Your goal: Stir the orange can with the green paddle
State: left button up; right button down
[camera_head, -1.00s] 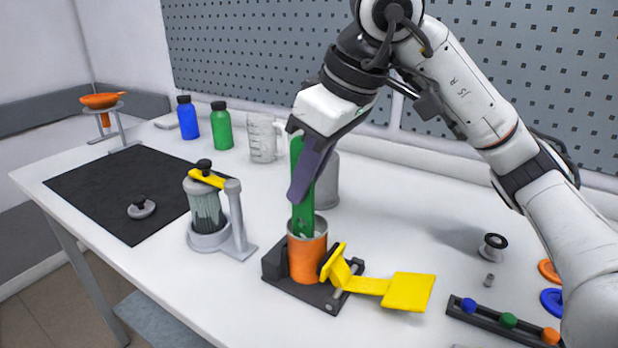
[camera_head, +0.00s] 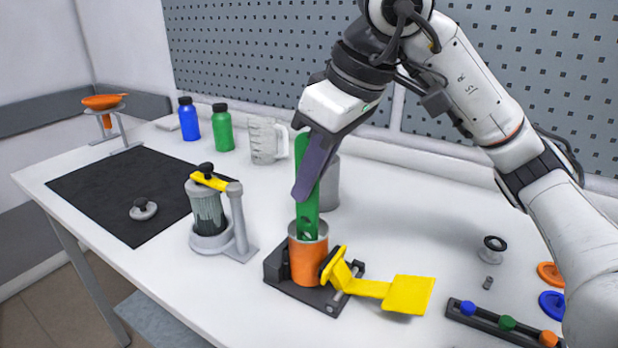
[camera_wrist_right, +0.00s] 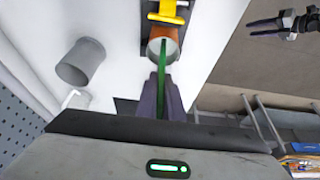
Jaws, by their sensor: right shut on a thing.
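The orange can (camera_head: 308,262) stands upright in a dark holder (camera_head: 328,302) near the table's front edge. A yellow clamp lever (camera_head: 385,288) is beside it. The green paddle (camera_head: 307,215) reaches down into the can's mouth, and its lower end is hidden inside. My right gripper (camera_head: 306,190) is shut on the paddle above the can. In the right wrist view, the green paddle (camera_wrist_right: 161,85) runs between my fingers into the open can (camera_wrist_right: 163,42). What fills the can is not clear. My left gripper does not show in the head view; a dark gripper (camera_wrist_right: 285,22) appears at the right wrist view's upper right.
A grey cylinder (camera_head: 331,188) stands close behind the paddle. A measuring jug (camera_head: 263,143) and blue and green bottles (camera_head: 222,130) are farther back. A jar with a yellow-topped stand (camera_head: 208,215) is to the left. The table right of the cylinder is mostly clear.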

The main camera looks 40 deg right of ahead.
notch_tip(320, 180, up, 8)
jog(key=p, duration=0.6)
jog(key=shift+r, duration=0.15)
notch_tip(320, 180, up, 4)
jog(key=p, duration=0.3)
jog(key=shift+f, duration=0.2)
